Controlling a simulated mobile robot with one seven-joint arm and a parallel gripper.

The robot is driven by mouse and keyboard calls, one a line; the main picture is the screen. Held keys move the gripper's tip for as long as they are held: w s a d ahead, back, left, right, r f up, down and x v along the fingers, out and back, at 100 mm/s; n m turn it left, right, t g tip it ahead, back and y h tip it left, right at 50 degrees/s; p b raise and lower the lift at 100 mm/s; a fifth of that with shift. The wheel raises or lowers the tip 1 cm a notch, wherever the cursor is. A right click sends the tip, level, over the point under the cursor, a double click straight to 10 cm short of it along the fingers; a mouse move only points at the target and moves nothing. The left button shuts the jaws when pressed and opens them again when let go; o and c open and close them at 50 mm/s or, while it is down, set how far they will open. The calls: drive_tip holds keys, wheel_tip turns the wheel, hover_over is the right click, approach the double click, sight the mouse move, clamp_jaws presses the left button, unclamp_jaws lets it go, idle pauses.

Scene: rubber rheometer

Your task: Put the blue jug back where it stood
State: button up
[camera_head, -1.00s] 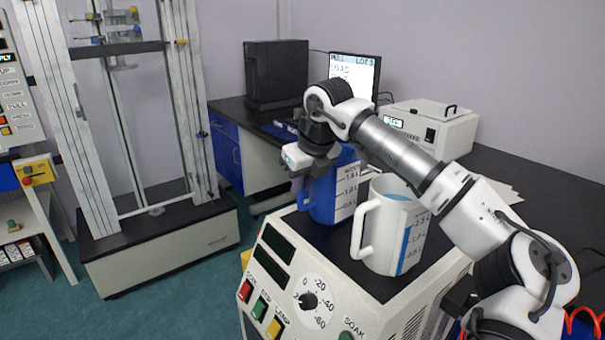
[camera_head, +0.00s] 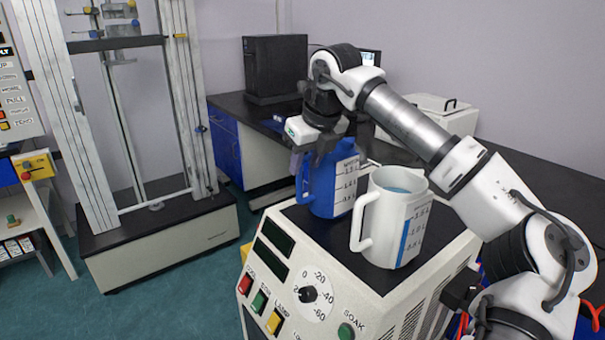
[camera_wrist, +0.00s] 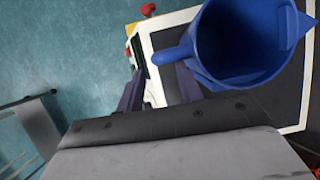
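The blue jug (camera_head: 322,190) stands upright on the dark top of the cream machine (camera_head: 378,276), towards its back left, with its handle to the left. In the wrist view the blue jug (camera_wrist: 245,45) is seen from above, with its mouth open and its handle pointing left. My gripper (camera_head: 297,172) is above and left of the jug, near the handle. In the wrist view my gripper's fingers (camera_wrist: 158,78) are apart, with the handle near the gap between their tips. I cannot tell whether a finger touches it.
A white jug (camera_head: 385,225) holding blue liquid stands close to the blue jug, in front and to the right. My arm passes over and behind it. A white instrument (camera_head: 430,112) and a black box (camera_head: 275,68) stand on the bench behind. A tall frame (camera_head: 180,100) stands left.

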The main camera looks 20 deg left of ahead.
drive_tip(key=v, duration=0.7)
drive_tip(key=shift+r, duration=0.3)
drive_tip(key=shift+d, duration=0.1)
